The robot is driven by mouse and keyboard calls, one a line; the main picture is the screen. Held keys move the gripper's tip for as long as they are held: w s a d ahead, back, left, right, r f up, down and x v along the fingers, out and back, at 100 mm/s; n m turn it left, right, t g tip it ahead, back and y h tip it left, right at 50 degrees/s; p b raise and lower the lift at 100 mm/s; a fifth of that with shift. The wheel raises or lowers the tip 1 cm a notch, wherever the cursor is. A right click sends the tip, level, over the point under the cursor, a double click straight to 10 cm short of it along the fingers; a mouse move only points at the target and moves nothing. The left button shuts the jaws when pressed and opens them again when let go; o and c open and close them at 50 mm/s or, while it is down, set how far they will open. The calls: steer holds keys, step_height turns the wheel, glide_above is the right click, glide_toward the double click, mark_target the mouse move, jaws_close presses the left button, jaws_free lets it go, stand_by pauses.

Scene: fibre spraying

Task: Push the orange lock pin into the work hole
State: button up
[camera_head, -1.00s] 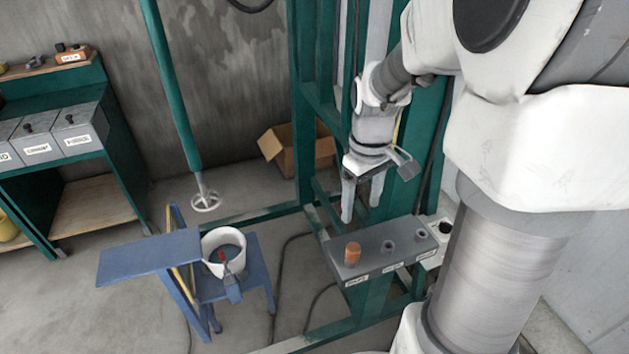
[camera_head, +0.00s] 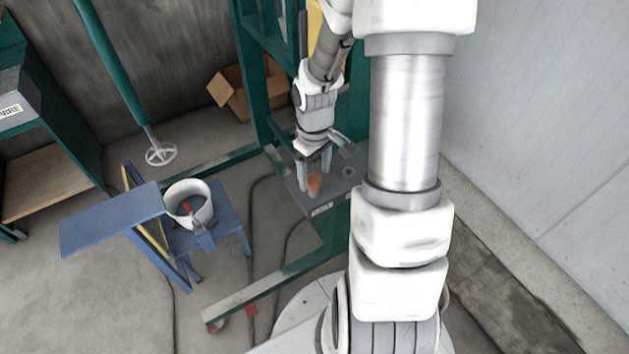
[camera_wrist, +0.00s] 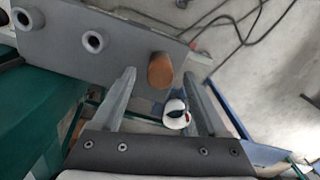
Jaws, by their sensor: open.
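The orange lock pin (camera_head: 315,183) stands upright at one end of the grey block (camera_head: 321,208). It also shows in the wrist view (camera_wrist: 160,70), near the edge of the block (camera_wrist: 128,45). Two round ringed holes sit along the block beside it, a nearer one (camera_wrist: 95,41) and a farther one (camera_wrist: 22,18). My gripper (camera_head: 314,179) points down at the pin and is open. In the wrist view its fingertips (camera_wrist: 159,74) lie on either side of the pin, with gaps between. I cannot tell which hole is the work hole; the labels are unreadable.
A blue stand (camera_head: 225,225) with a white bucket (camera_head: 178,192) is left of the block. Green frame posts (camera_head: 258,80) rise behind my gripper, and a green floor beam (camera_head: 270,285) runs in front. A cardboard box (camera_head: 228,95) lies behind. Cables cross the floor.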

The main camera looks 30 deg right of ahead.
steer(key=shift+f, duration=0.8)
jaws_close()
